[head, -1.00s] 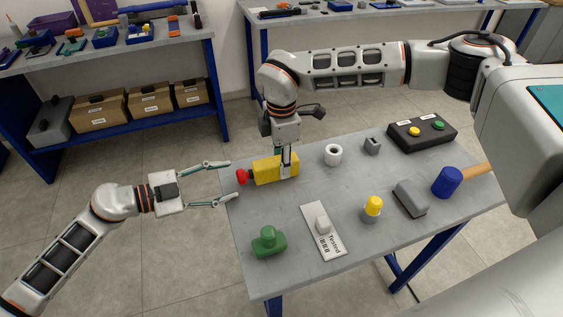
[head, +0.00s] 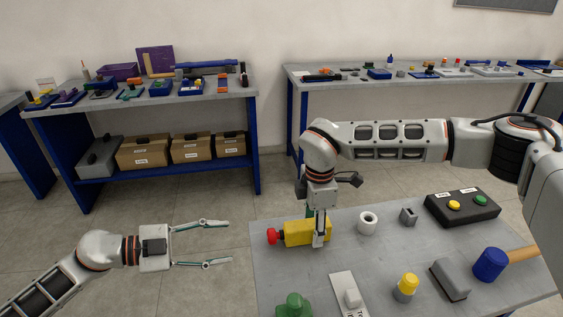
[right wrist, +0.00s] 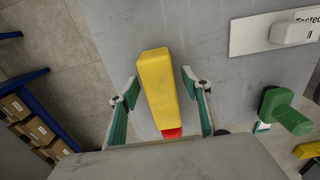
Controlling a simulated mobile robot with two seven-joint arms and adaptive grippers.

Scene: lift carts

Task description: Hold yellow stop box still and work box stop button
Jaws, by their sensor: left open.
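The yellow stop box (head: 294,232) lies on the grey table near its left edge, with its red stop button (head: 272,237) pointing left. My right gripper (head: 316,231) reaches down over the box, one finger on either side. In the right wrist view, the fingers stand open around the yellow box (right wrist: 158,85), with gaps visible on both sides; the red button (right wrist: 172,132) is partly hidden at the bottom. My left gripper (head: 230,242) is open and empty, left of the red button, with its fingertips pointing at it across a clear gap.
The table (head: 285,272) also holds a white ring (head: 368,222), a black button box (head: 463,206), a yellow-topped cylinder (head: 406,286), a blue-headed mallet (head: 490,264) and a green part (head: 294,306). Floor lies open left of the table. Loaded benches stand behind.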

